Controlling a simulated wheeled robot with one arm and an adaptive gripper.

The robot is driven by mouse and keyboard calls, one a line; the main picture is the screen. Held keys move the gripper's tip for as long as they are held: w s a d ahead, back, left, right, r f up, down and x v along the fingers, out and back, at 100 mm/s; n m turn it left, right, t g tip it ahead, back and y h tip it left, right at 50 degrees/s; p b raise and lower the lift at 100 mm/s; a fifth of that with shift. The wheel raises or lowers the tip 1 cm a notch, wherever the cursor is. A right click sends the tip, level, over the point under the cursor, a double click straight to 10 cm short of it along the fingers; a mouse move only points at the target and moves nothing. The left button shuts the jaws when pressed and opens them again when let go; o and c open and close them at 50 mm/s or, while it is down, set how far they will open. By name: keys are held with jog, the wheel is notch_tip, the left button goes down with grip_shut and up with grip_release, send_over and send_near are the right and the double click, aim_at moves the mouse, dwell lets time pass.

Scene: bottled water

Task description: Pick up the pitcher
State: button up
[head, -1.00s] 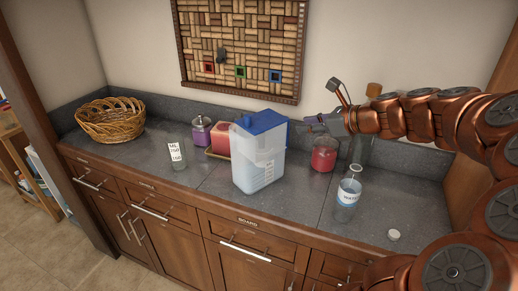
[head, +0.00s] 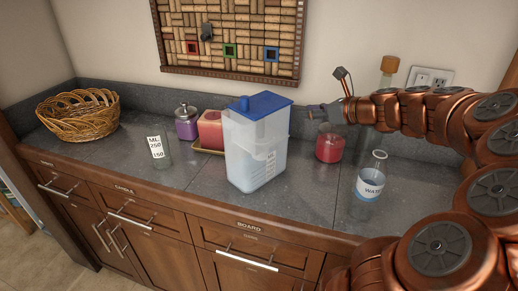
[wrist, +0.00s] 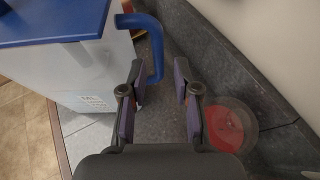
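The pitcher (head: 250,150) is a clear, squarish container with a blue lid, upright on the grey counter. In the wrist view its blue lid (wrist: 50,18) and body fill the upper left. Its blue handle (wrist: 155,45) curves down near my fingertips. My gripper (wrist: 158,75) is open, with its two dark fingers apart. The handle's lower end shows close to the left finger, in line with the gap; I cannot tell whether it lies between the fingers. In the head view my gripper (head: 315,112) is just right of the pitcher, near lid height.
A jar of red contents (head: 329,146) stands close to my gripper's right; it also shows in the wrist view (wrist: 225,125). A water bottle (head: 371,180) is at front right. A measuring glass (head: 158,148), purple jar (head: 187,124), red candle (head: 210,130) and wicker basket (head: 78,118) are left.

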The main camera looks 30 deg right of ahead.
jog(key=shift+a+r+p+x, duration=0.15)
jog(key=shift+p+x, duration=0.25)
jog(key=shift+x, duration=1.6)
jog(key=shift+a+r+p+x, duration=0.15)
jog(key=shift+p+x, duration=0.25)
jog(key=shift+x, duration=1.6)
jog(key=shift+d, duration=0.1)
grip_shut()
